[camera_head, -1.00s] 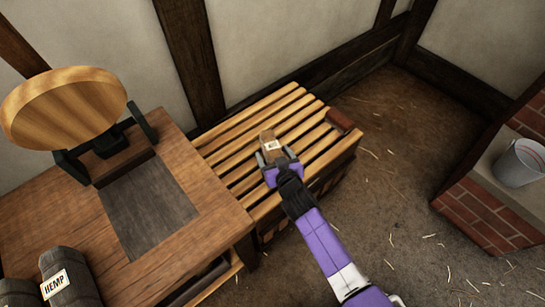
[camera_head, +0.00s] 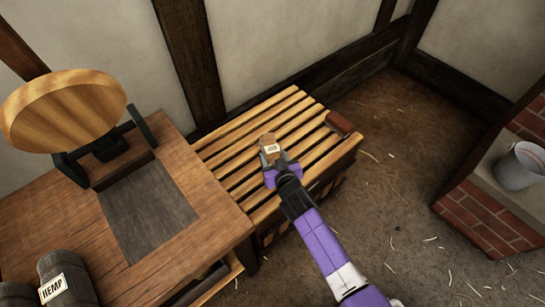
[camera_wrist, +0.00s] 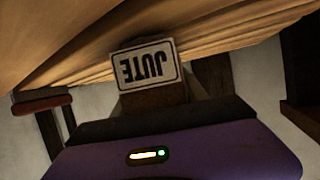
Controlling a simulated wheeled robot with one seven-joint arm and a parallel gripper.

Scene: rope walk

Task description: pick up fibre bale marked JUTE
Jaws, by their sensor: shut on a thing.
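The small tan-brown fibre bale (camera_head: 267,139) sits on the slatted wooden rack (camera_head: 240,153) in the head view. Its pale label reads JUTE upside down in the wrist view, where the bale (camera_wrist: 145,66) is right in front of my gripper. My gripper (camera_head: 270,155) reaches in from the lower right and is shut on the bale's near end. I cannot tell whether the bale touches the slats or is just above them.
A reddish-brown roll-shaped object (camera_head: 339,123) lies at the rack's right end. A workbench (camera_head: 208,165) with a round wooden disc (camera_head: 65,108) adjoins on the left. A dark HEMP bale (camera_head: 66,277) is at lower left. A grey bucket (camera_head: 520,166) stands on a brick ledge. The floor between is open.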

